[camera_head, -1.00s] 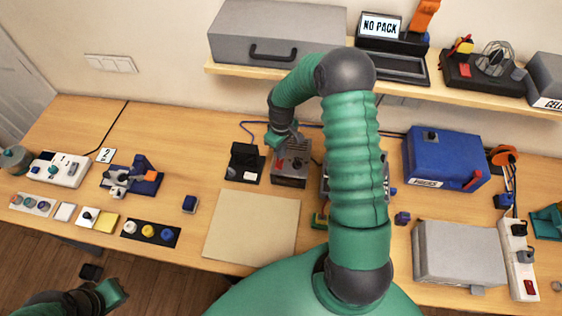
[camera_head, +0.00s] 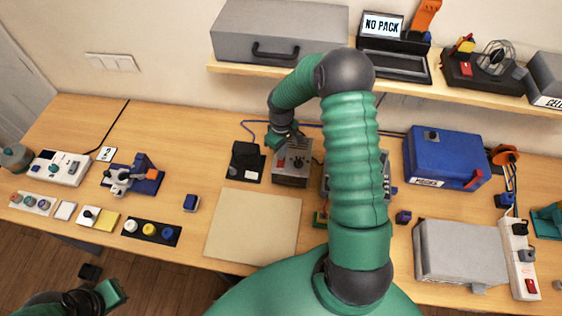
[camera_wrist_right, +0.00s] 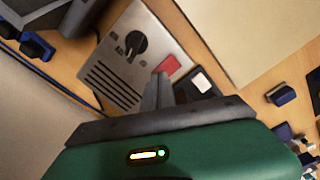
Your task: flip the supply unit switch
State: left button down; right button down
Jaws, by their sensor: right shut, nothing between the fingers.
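The supply unit (camera_head: 292,172) is a grey box at the back middle of the table. In the right wrist view its face (camera_wrist_right: 118,62) shows a black knob (camera_wrist_right: 131,45), dark slots and a red switch (camera_wrist_right: 172,66). The red switch also shows in the head view (camera_head: 281,163). My right gripper (camera_head: 287,140) is over the unit's back part. Its fingers (camera_wrist_right: 160,90) are shut and empty, with their tips close to the red switch; contact cannot be told. My left gripper (camera_head: 112,292) is low at the bottom left, partly cut off, its jaws unclear.
A black device with a white label (camera_head: 247,162) stands just left of the unit. A beige mat (camera_head: 252,227) lies in front. My right arm partly hides another device on the unit's right. A blue box (camera_head: 443,158) stands farther right. A shelf (camera_head: 380,82) runs above.

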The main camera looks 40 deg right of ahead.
jog(key=shift+a+f, duration=0.15)
jog(key=shift+a, duration=0.05)
pick_arm(q)
jog(key=shift+a+f, duration=0.2)
jog(key=shift+a, duration=0.1)
pick_arm(e)
jog(key=shift+f, duration=0.1)
